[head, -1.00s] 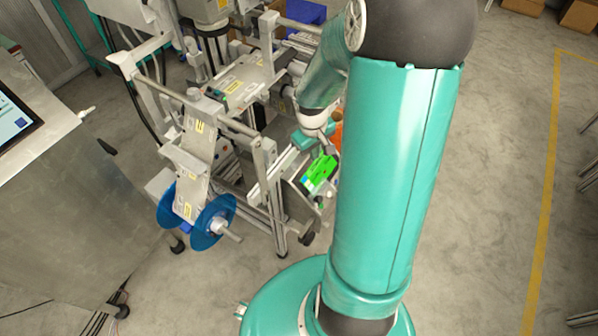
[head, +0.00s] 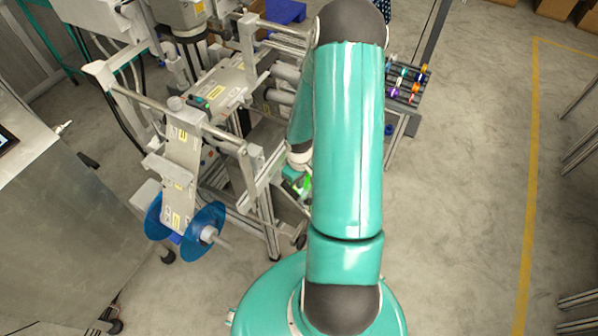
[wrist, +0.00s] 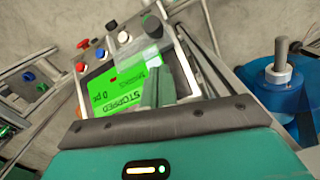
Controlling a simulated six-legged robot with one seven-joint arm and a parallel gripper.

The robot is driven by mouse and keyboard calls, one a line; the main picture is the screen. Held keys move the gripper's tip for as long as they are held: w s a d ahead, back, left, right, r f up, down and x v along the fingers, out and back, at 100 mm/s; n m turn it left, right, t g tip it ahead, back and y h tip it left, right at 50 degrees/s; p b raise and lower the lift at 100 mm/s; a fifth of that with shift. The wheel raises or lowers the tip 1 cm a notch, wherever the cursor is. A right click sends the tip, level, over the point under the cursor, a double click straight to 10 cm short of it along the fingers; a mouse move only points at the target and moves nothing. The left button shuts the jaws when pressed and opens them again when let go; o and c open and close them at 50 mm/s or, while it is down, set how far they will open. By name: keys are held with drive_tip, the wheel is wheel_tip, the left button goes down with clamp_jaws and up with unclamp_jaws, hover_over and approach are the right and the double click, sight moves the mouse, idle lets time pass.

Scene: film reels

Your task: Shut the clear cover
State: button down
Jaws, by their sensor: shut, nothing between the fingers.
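I cannot clearly pick out a clear cover in either view. The machine (head: 235,92) stands left of my arm in the head view. Its control panel (wrist: 105,62) fills the middle of the wrist view, tilted, with a lit green screen (wrist: 112,92) reading "STOPPED" and "0 pc". My gripper (wrist: 153,60) is shut and empty, its fingers in front of the panel and overlapping the screen's right side. I cannot tell whether they touch it. In the head view my arm largely hides the gripper and the panel.
A blue reel (wrist: 285,90) is at the right of the wrist view; blue discs (head: 205,228) show at the machine's lower left in the head view. A rack with small coloured items (head: 405,85) stands behind my arm. The floor to the right (head: 460,190) is clear.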

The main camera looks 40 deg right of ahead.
sight(306, 192)
drive_tip(key=s+f, duration=0.2)
drive_tip(key=f, duration=0.1)
drive_tip(key=shift+s+d+f, duration=0.1)
drive_tip(key=shift+s+f, duration=0.1)
drive_tip(key=shift+s, duration=0.2)
